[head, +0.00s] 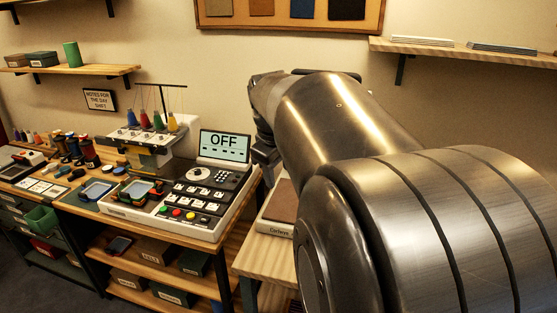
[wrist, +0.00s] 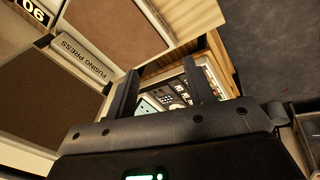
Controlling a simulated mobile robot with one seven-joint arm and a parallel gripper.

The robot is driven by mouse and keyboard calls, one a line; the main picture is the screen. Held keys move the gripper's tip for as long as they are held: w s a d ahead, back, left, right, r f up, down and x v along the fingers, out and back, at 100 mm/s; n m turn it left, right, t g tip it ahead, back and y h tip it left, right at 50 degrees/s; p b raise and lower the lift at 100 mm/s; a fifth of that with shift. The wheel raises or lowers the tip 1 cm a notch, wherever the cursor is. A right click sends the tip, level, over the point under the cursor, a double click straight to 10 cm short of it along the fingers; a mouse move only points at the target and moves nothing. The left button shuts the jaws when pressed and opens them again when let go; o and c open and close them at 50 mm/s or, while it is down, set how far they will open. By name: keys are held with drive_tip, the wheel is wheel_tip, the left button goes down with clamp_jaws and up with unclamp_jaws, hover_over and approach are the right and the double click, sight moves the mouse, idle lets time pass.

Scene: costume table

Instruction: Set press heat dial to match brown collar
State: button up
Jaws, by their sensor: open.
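A fusing press (wrist: 85,58), named by its label, fills the left of the wrist view with brown flat panels. The heat dial is not clearly visible. I cannot pick out a brown collar in either view. My gripper (wrist: 159,66) is open and empty, with its two fingers apart above the gap beside the press. In the head view my gripper (head: 267,158) hangs right of the sewing console, partly hidden by my arm.
The embroidery console (head: 150,208) with a screen reading "OFF" (head: 224,146) stands on the wooden bench. Shelves line the wall. My arm hides the right side.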

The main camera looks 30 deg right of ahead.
drive_tip(key=w+d+f+n+g, duration=0.1)
drive_tip(key=w+d+f, duration=0.15)
drive_tip(key=d, duration=0.75)
drive_tip(key=w+d+f+n+g+y, duration=0.1)
drive_tip(key=d+f, duration=0.2)
drive_tip(key=d, duration=0.7)
drive_tip(key=w+d+f+n, duration=0.2)
drive_tip(key=d+f, duration=0.1)
drive_tip(key=d, duration=0.7)
drive_tip(key=s+d+f+y, duration=0.1)
drive_tip(key=s+d+f, duration=0.15)
drive_tip(key=d, duration=0.25)
drive_tip(key=s+d+f, duration=0.2)
drive_tip(key=d+f, duration=0.1)
drive_tip(key=d, duration=0.3)
drive_tip(key=shift+n+g, duration=0.3)
wheel_tip(320, 180, down, 10)
drive_tip(key=shift+s+a+f, duration=0.1)
drive_tip(key=shift+a+f, duration=0.05)
drive_tip(key=shift+f, duration=0.05)
drive_tip(key=c, duration=1)
